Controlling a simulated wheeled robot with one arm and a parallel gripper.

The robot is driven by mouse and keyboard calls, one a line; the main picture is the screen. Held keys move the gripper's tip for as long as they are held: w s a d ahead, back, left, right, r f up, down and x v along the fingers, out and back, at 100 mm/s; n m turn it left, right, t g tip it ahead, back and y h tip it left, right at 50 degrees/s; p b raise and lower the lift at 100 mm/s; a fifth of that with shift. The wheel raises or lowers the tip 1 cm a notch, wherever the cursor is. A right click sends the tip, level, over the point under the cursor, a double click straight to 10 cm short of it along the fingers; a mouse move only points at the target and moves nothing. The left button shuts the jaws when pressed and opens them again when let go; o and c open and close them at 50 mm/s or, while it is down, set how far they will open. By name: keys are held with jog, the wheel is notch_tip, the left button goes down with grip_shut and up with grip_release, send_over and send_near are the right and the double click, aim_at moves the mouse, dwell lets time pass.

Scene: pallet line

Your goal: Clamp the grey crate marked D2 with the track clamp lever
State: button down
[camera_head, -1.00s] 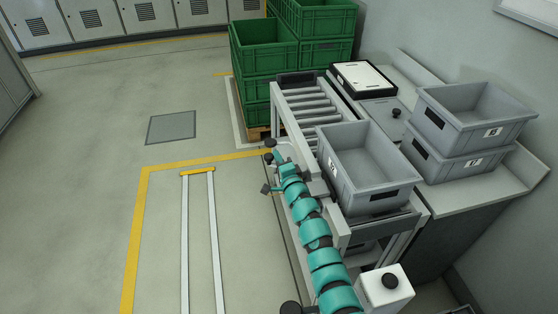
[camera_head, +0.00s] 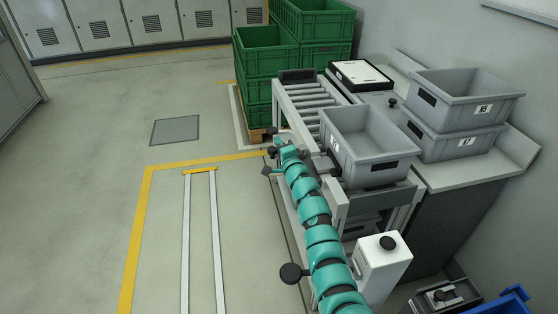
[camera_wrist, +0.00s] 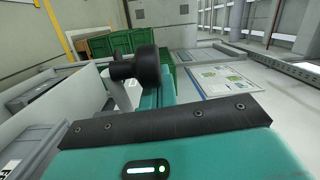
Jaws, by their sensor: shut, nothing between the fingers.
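A grey open crate (camera_head: 380,176) sits upright on the near end of the roller track (camera_head: 307,102) in the head view. A small white label shows on its left side, too small to read there. My gripper (camera_head: 287,150) is at the far end of my teal arm, low beside the track's left side, left of the crate. The gripper is shut and empty. A black knob (camera_head: 272,131) shows near it; I cannot tell whether it belongs to the clamp lever. The wrist view shows a black knob (camera_wrist: 137,66) close up and grey crate-like walls at left.
Two stacked grey crates (camera_head: 460,146) stand on the bench at right. Green crates (camera_head: 258,62) are stacked beyond the track. A white box with a black cap (camera_head: 375,275) stands near my arm. A blue crate (camera_head: 508,303) is at lower right. Floor at left is clear.

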jog(key=shift+s+d+f, duration=0.1)
jog(key=shift+s+f, duration=0.05)
jog(key=shift+s+d+p, duration=0.1)
jog(key=shift+s+p, duration=0.2)
jog(key=shift+p, duration=0.1)
dwell(0.6)
jog(key=shift+s+d+p, duration=0.15)
jog(key=shift+s+p, duration=0.2)
jog(key=shift+s, duration=0.2)
jog(key=p+v, duration=0.1)
jog(key=v, duration=1.5)
jog(key=shift+s, duration=0.1)
